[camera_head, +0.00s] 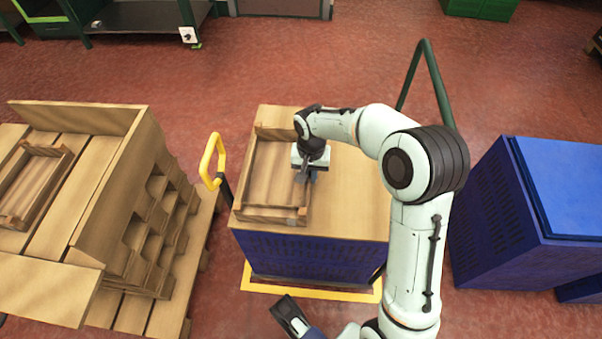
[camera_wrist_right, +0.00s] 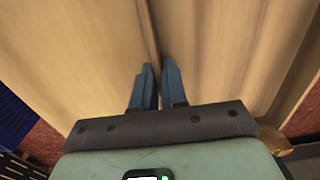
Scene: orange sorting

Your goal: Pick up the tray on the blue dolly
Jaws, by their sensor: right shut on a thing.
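The tray (camera_head: 247,214) is a shallow, open wooden box lying flat on the left part of the wooden top of the blue dolly (camera_head: 315,255). It looks empty. My right gripper (camera_head: 305,176) is at the tray's right wall, pointing down. In the right wrist view, the two blue-grey fingers (camera_wrist_right: 153,86) stand on either side of the thin wooden wall (camera_wrist_right: 149,35), shut on it. The tray still appears to rest on the top. My forearm and gripper hide part of the tray's right side.
A yellow handle (camera_head: 213,160) stands left of the dolly. A wooden crate stack (camera_head: 110,190) with another tray (camera_head: 58,195) is at the left. A blue container (camera_head: 530,215) stands at the right. Red floor (camera_head: 300,70) is open behind the dolly.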

